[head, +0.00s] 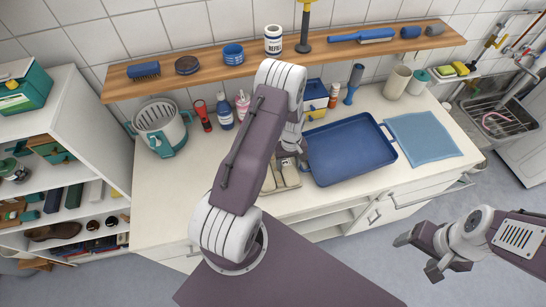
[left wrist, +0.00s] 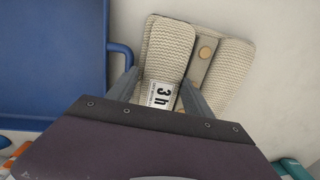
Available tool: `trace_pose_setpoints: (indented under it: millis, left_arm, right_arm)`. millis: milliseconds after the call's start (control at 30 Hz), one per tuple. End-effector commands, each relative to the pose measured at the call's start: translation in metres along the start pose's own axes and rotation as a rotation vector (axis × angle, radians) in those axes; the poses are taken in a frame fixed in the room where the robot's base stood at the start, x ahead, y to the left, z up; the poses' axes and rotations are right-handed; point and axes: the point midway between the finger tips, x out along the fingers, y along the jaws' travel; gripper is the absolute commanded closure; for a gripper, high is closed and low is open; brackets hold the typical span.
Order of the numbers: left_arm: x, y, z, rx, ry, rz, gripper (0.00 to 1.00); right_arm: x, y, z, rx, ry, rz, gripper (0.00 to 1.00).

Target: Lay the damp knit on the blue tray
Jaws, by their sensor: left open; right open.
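The damp knit (head: 290,176) is a beige, ribbed, folded piece on the white counter, just left of the blue tray (head: 350,150). In the left wrist view the knit (left wrist: 215,72) shows a round button and a white "3 h" tag. The tray's rim and handle also show there (left wrist: 105,55), and the tray is empty. My left gripper (left wrist: 163,88) is open above the knit, its fingers over the tagged side; I cannot tell if they touch it. In the head view my left arm partly hides the knit. My right gripper (head: 419,256) is open and empty, away from the counter.
A light-blue cloth (head: 423,137) lies right of the tray. The counter's left front is clear.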

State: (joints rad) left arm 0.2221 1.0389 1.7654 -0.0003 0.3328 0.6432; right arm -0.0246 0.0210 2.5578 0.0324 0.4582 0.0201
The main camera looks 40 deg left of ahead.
Motion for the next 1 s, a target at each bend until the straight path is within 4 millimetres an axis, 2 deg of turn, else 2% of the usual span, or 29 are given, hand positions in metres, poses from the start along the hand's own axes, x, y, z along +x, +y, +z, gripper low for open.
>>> trace_pose_setpoints:
  millis: [100,267,300,500,533,867,1000]
  left_arm:
    - [0.011,-0.001,0.002,0.001,-0.005,-0.004,0.38]
    - [0.012,-0.001,0.002,0.001,-0.003,-0.002,0.38]
    - [0.012,-0.001,0.002,0.001,-0.003,-0.002,0.41]
    - [0.012,-0.001,0.002,0.001,-0.003,-0.003,0.97]
    - [0.012,-0.001,0.002,0.001,-0.003,-0.002,1.00]
    - [0.009,-0.001,0.001,0.001,-0.003,-0.002,1.00]
    - [-0.003,0.000,0.000,0.001,0.000,0.000,1.00]
  right_arm:
    - [-0.002,0.000,0.001,0.000,-0.001,0.000,0.28]
    - [-0.001,0.000,0.001,0.000,-0.001,0.000,0.28]
    - [-0.001,0.000,0.001,0.000,-0.001,0.000,0.28]
    - [-0.001,0.000,0.001,0.000,-0.001,0.000,0.28]
    - [-0.001,0.000,0.001,0.000,-0.001,0.000,0.28]
    - [0.000,0.000,0.001,0.000,-0.001,0.000,0.28]
    - [0.006,0.000,0.001,0.000,-0.001,0.000,0.28]
